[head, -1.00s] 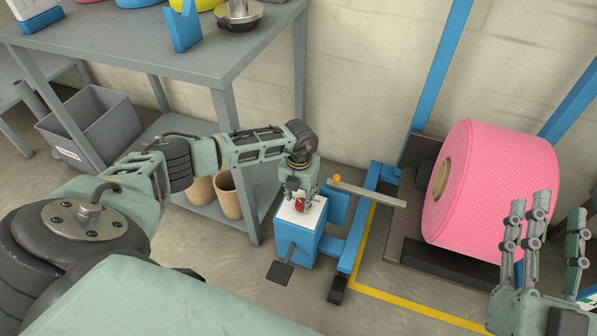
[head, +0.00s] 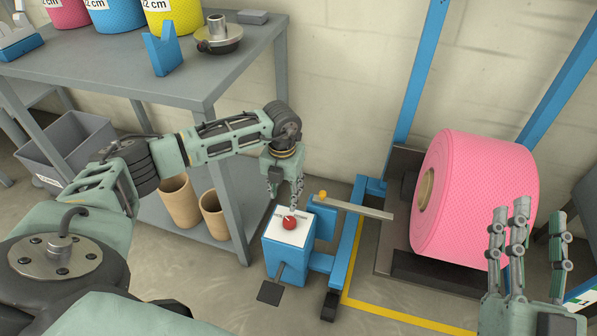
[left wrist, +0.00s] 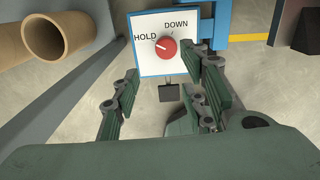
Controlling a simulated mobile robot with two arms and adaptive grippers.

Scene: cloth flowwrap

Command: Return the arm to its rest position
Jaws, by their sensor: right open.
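My left arm reaches in from the left in the head view, and its left gripper (head: 284,190) hangs just above and behind a blue control box. The box has a white top plate (head: 277,223) with a red knob (head: 289,222). In the left wrist view the gripper's fingers (left wrist: 160,98) are spread apart with nothing between them. The red knob (left wrist: 166,47) lies beyond the fingertips, clear of them, with the words HOLD and DOWN beside it. My right gripper (head: 528,225) points upward at the lower right, its fingers apart and empty.
A large pink roll (head: 477,197) sits on a stand at the right. A grey table (head: 130,75) holds colored rolls and a scale-like device (head: 219,36). Two tan tubes (head: 180,203) and a grey bin (head: 65,150) are at the left. A yellow floor line (head: 400,315) runs in front of the stand.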

